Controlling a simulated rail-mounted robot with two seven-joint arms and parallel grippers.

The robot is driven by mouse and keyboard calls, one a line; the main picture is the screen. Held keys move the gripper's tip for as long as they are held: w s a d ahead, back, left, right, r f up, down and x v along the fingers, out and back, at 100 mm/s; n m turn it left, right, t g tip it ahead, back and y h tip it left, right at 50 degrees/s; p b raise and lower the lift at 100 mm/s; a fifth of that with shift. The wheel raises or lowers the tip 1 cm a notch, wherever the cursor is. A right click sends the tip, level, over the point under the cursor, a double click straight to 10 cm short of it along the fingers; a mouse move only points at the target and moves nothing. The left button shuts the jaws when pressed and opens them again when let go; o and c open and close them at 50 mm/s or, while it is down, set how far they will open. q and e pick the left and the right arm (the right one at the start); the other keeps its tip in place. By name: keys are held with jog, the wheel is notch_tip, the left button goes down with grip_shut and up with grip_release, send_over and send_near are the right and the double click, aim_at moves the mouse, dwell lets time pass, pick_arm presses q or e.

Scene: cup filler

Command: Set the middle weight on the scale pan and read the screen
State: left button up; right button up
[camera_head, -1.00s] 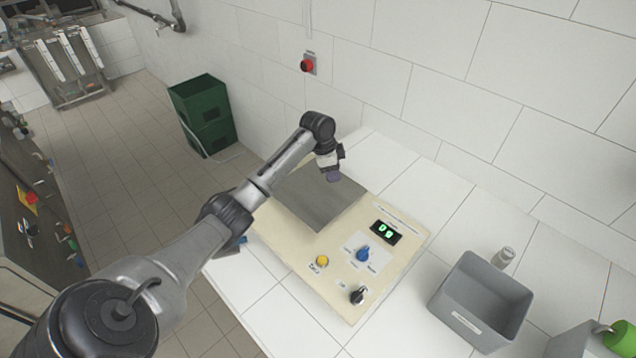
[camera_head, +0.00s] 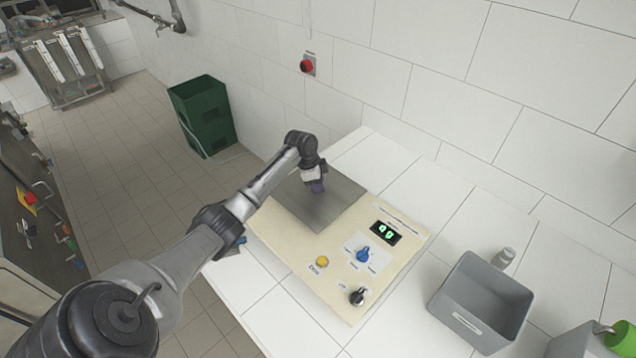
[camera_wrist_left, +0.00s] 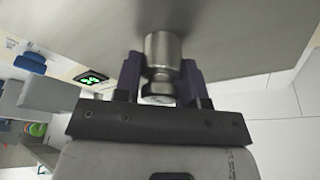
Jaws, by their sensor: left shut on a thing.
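My left gripper (camera_head: 318,187) is over the grey metal scale pan (camera_head: 345,202) in the head view. In the left wrist view its purple fingers (camera_wrist_left: 160,85) are shut on a metal weight (camera_wrist_left: 162,50), a cylinder with a narrow neck. The weight's far end is against or just above the pan; I cannot tell which. The fingers hide the weight in the head view. The screen (camera_head: 386,233) on the cream scale housing shows green digits, too small to read surely. It also shows in the left wrist view (camera_wrist_left: 90,78). My right gripper is not in view.
The housing carries a yellow button (camera_head: 322,262), a blue knob (camera_head: 363,254) and a black knob (camera_head: 357,296). A grey bin (camera_head: 478,334) stands to the right, with a small metal cylinder (camera_head: 504,257) behind it. The tiled wall runs behind the counter.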

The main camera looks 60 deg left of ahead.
pick_arm(q)
jog(key=o, duration=1)
jog(key=v, duration=1.2)
jog(key=shift+r+p, duration=0.1)
jog(key=shift+p, duration=0.25)
